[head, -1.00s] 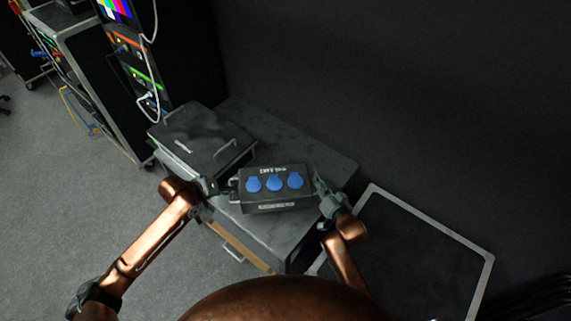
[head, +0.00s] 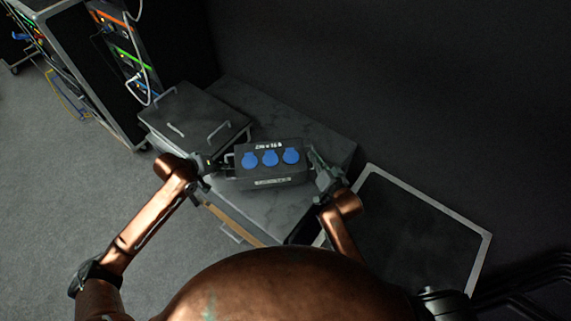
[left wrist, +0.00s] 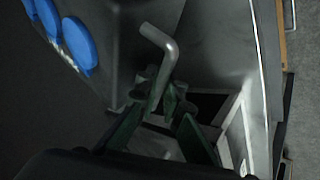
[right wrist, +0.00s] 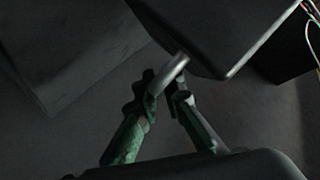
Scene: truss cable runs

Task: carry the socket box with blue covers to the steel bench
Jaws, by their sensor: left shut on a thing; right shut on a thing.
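The socket box (head: 272,178) is black with three round blue covers (head: 270,158) and white labels. It is held between my two grippers in front of the robot, over the grey bench top (head: 300,212) in the head view. My left gripper (head: 222,168) is shut on the box's left handle, a bent grey bar (left wrist: 160,50) in the left wrist view. My right gripper (head: 318,168) is shut on the right handle (right wrist: 172,72). Whether the box's underside touches the bench cannot be told.
A dark case with handles (head: 195,120) sits at the left of the bench. An equipment rack (head: 85,70) with cables stands at the upper left. A dark panel with a pale frame (head: 405,235) lies at the right. A dark wall rises behind; grey floor (head: 60,190) is open at left.

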